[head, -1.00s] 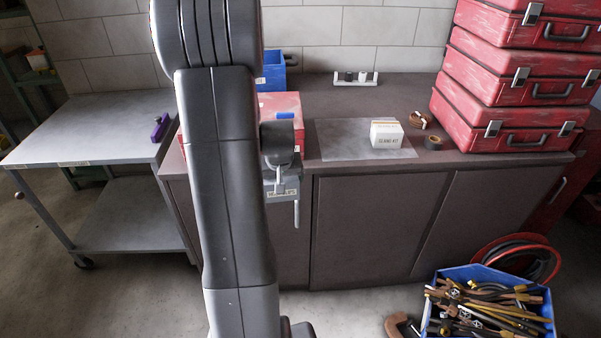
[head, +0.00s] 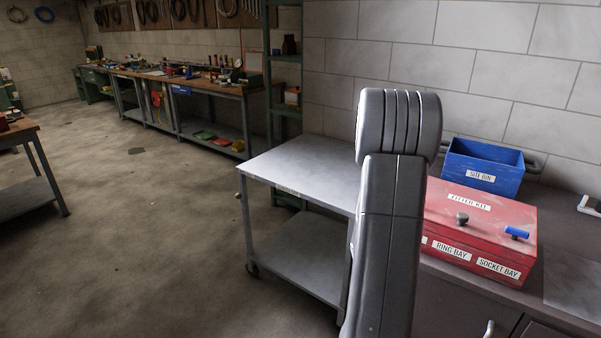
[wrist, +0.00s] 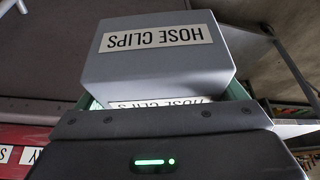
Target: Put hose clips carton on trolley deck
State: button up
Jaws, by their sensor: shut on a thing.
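The hose clips carton (wrist: 160,65) is a grey box with a white HOSE CLIPS label that reads upside down in the wrist view. My gripper (wrist: 164,101) is shut on it. A second strip of HOSE CLIPS lettering shows just at the jaws, partly hidden. In the head view my arm hides the gripper and the carton. The trolley (head: 312,172) stands left of my arm, with a bare grey upper deck and a lower shelf. My arm covers the right end of the deck.
On the counter right of the trolley are a red fitted kit box (head: 478,222) with ring bay and socket bay labels and a blue site bin (head: 484,165). Green shelving (head: 284,75) stands behind the trolley. The floor (head: 140,240) to the left is open.

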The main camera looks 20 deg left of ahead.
aim_at(328, 182)
jog(key=i+j+u, duration=0.15)
jog(key=u, duration=0.35)
jog(key=i+j+u, duration=0.25)
jog(key=u, duration=0.2)
jog(key=i+j+u, duration=0.2)
jog(key=u, duration=0.3)
jog(key=i+j+u, duration=0.1)
jog(key=i+u, duration=0.65)
jog(key=i+z, duration=0.55)
jog(key=z, duration=0.15)
jog(key=i+j+z, duration=0.1)
jog(key=i+z, duration=0.2)
jog(key=i+l+z, duration=0.1)
jog(key=z, duration=0.3)
jog(key=i+z, duration=0.55)
jog(key=z, duration=0.25)
jog(key=i+z, duration=0.1)
jog(key=i, duration=0.25)
